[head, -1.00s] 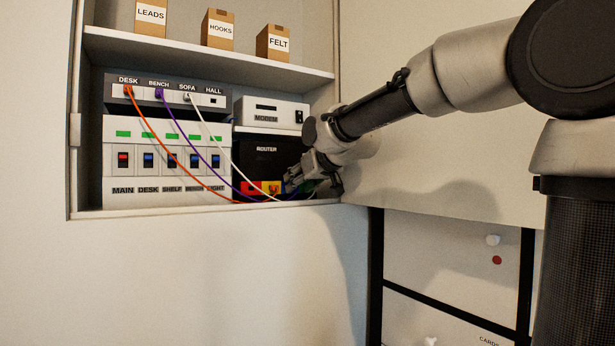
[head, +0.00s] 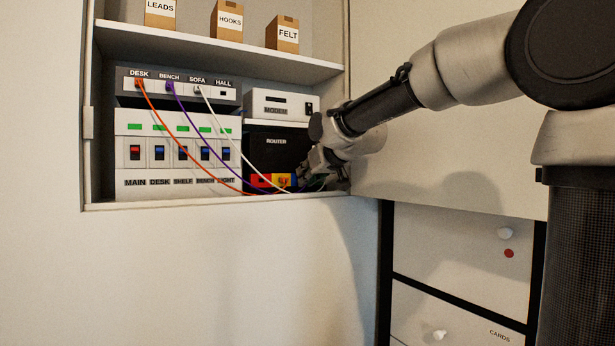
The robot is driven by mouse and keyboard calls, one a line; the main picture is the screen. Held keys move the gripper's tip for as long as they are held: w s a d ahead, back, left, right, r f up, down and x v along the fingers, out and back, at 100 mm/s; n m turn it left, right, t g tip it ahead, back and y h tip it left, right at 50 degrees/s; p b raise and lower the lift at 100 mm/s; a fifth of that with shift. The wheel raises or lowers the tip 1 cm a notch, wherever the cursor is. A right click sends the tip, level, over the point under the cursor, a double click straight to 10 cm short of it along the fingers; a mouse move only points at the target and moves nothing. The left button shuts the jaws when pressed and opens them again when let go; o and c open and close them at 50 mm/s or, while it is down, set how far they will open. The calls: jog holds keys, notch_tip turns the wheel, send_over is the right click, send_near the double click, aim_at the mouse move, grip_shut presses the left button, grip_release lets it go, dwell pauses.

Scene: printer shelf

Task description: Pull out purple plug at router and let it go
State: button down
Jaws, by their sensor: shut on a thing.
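The black router (head: 276,142) stands at the lower right of the cabinet, with coloured ports along its bottom edge. The purple cable (head: 205,146) hangs from the BENCH socket and runs down and right along the shelf toward the ports by my gripper. My gripper (head: 303,178) is at the right end of the port row, shut on what seems to be the purple plug. The fingers hide the plug, so I cannot tell whether it is seated in its port.
An orange cable (head: 164,120) and a white cable (head: 232,138) also drop toward the router. The modem (head: 276,104) sits on top. A breaker box (head: 180,180) stands left. The cabinet's right wall is close to my gripper.

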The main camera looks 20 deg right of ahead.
jog(key=shift+s, duration=0.15)
dwell(0.4)
jog(key=shift+s+d, duration=0.2)
jog(key=shift+s, duration=0.6)
jog(key=shift+s+d, duration=0.25)
jog(key=shift+s, duration=0.5)
jog(key=shift+s+d, duration=0.2)
jog(key=shift+s, duration=0.6)
